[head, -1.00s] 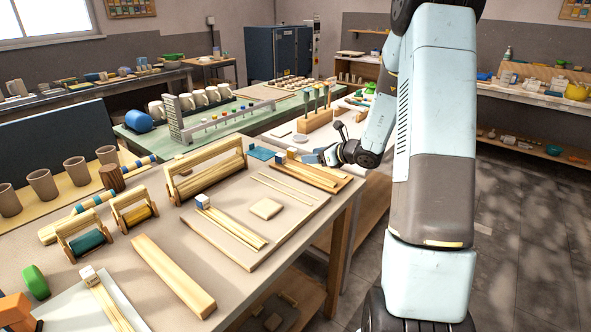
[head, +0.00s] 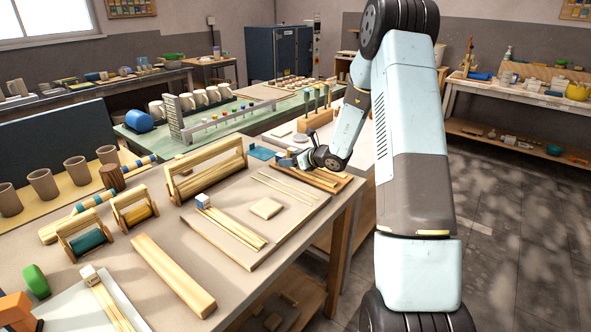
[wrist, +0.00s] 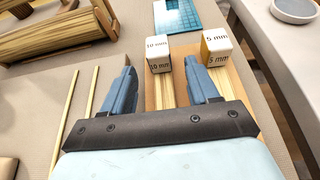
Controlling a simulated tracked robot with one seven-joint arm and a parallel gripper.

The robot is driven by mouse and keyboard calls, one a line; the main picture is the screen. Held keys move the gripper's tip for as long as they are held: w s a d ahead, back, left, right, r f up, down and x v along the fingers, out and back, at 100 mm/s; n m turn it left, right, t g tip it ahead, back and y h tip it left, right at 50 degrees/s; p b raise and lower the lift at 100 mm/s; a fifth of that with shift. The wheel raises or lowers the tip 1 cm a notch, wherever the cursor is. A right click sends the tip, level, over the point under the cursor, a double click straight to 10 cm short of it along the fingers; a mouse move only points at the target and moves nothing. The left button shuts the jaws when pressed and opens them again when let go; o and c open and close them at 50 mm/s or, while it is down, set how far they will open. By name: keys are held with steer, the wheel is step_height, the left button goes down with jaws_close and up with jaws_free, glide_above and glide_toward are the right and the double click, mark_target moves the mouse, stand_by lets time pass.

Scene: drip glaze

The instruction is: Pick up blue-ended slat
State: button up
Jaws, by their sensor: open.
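My gripper (wrist: 160,66) is open and points down over a board at the far right corner of the table; it also shows in the head view (head: 291,160). In the wrist view, pale wooden slats (wrist: 166,92) lie between and below the fingers, with a white block marked 10 mm (wrist: 158,54) at their far end. A white block marked 5 mm (wrist: 217,48) with a yellow side stands right of the right finger. I cannot make out a blue slat end here.
Two thin sticks (wrist: 90,105) lie left of my gripper. A teal gridded tile (wrist: 178,15) is beyond the blocks. A wooden rack (head: 207,172) stands left of my gripper. A small square wooden block (head: 266,208) lies nearer. The table's right edge is close.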

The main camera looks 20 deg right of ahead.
steer(key=shift+x, duration=0.9)
steer(key=shift+c, duration=0.4)
jaws_close()
